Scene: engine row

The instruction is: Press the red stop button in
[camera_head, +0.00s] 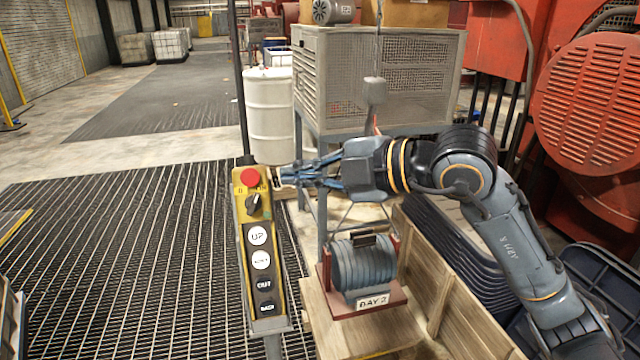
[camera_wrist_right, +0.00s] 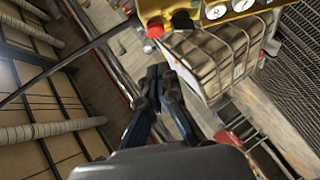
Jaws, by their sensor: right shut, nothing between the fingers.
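The red stop button (camera_head: 249,177) is a round mushroom head at the top of a yellow control pendant (camera_head: 240,235). It also shows in the right wrist view (camera_wrist_right: 155,30), at the edge of the yellow box (camera_wrist_right: 190,8). I cannot tell whether the button is in or out. My right gripper (camera_head: 281,177) is shut and empty, pointing left in the head view, just right of the button with a small gap. In the right wrist view its fingertips (camera_wrist_right: 158,74) are below the button, apart from it. My left gripper is in neither view.
Below the button the pendant has a black selector knob (camera_head: 255,202) and several labelled push buttons. A white drum (camera_head: 269,115) and a mesh cage (camera_head: 415,75) stand behind. A blue motor (camera_head: 362,265) sits on a wooden crate below my right arm. Grated floor lies left.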

